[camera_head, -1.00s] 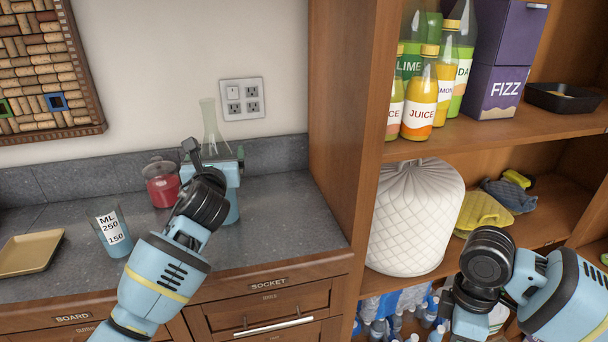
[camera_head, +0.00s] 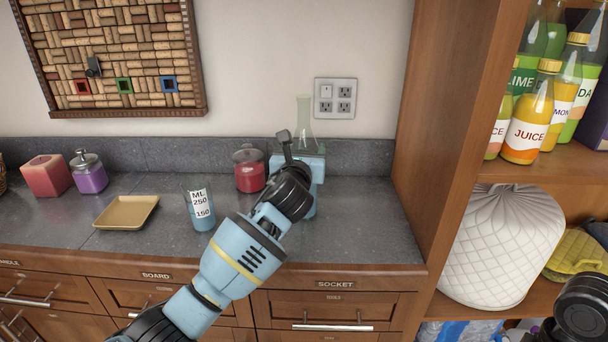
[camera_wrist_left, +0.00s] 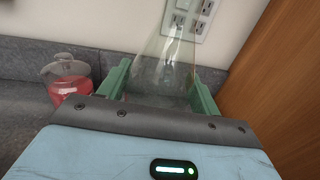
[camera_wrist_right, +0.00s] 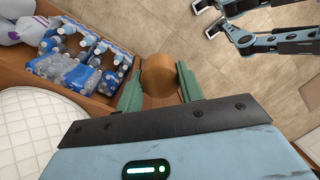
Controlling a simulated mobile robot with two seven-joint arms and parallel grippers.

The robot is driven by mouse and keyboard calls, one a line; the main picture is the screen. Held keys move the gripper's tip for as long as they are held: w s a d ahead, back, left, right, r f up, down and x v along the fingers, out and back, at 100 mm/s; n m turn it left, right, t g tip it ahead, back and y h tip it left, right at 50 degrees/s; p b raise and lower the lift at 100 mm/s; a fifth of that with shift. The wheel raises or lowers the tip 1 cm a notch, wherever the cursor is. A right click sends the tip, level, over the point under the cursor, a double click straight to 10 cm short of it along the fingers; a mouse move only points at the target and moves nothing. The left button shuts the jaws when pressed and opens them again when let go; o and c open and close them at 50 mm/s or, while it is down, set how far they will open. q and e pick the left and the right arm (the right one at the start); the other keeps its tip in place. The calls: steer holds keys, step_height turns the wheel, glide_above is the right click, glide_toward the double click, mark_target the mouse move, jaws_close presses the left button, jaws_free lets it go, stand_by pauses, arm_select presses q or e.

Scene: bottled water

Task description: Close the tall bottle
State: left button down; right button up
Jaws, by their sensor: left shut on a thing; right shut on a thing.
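The tall bottle (camera_head: 304,120) is a clear glass flask with a narrow neck, upright over the back of the counter. Its mouth shows no stopper. My left gripper (camera_wrist_left: 160,90) is shut on its lower body, with one green finger on each side; the bottle also shows in the left wrist view (camera_wrist_left: 165,60). Its base is hidden behind the gripper. My right gripper (camera_wrist_right: 158,86) is shut on a round brown cork stopper (camera_wrist_right: 157,72), away from the counter beside the shelf. In the head view only part of my right arm shows at the lower right.
A red jar (camera_head: 249,172), a measuring cup (camera_head: 201,210) and a tan tray (camera_head: 127,212) stand left of the bottle. The cabinet side (camera_head: 450,130) rises on the right. Packs of water bottles (camera_wrist_right: 75,65) lie on the low shelf near my right gripper.

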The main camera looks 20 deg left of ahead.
mark_target(302, 135)
arm_select(q)
steer(key=shift+r, duration=0.15)
steer(key=shift+r, duration=0.1)
